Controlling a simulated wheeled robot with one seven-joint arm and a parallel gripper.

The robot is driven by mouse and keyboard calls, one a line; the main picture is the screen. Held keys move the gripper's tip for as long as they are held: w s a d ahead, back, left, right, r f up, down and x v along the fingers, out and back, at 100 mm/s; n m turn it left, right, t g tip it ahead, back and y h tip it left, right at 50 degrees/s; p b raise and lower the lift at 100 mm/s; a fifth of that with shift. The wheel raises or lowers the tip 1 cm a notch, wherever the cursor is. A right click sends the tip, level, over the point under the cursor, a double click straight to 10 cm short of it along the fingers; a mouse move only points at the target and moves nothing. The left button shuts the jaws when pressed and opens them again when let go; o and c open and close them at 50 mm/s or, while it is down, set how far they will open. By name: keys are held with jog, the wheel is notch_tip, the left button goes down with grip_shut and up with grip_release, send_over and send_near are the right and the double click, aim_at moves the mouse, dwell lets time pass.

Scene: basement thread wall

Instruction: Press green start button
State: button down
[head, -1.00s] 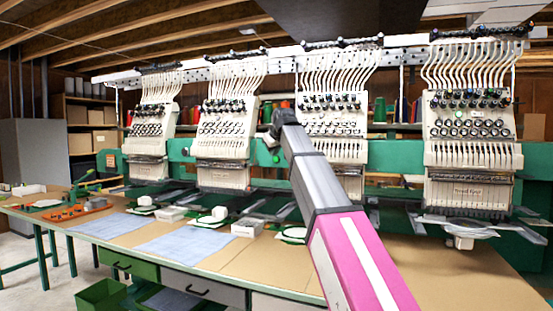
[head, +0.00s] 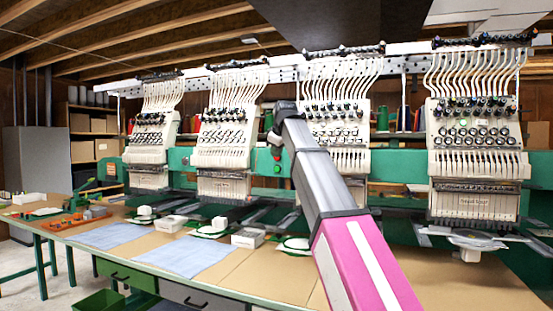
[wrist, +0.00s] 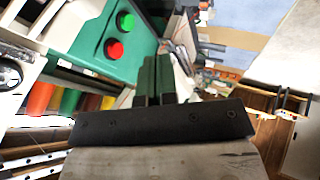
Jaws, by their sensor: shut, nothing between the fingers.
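The green start button (wrist: 126,21) is round and sits on a green machine panel (wrist: 85,35), beside a red button (wrist: 113,49). In the wrist view the fingers appear beside the panel, apart from both buttons.
Embroidery heads (head: 225,135) stand in a row along the green beam, close to both sides of my arm. A long table (head: 280,275) runs below with blue cloths (head: 185,255) and white boxes (head: 248,238). Thread cones (wrist: 42,98) stand near the gripper.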

aim_at(277, 169)
jog(key=w+f, duration=0.7)
jog(key=w, duration=0.2)
jog(key=shift+a, duration=0.2)
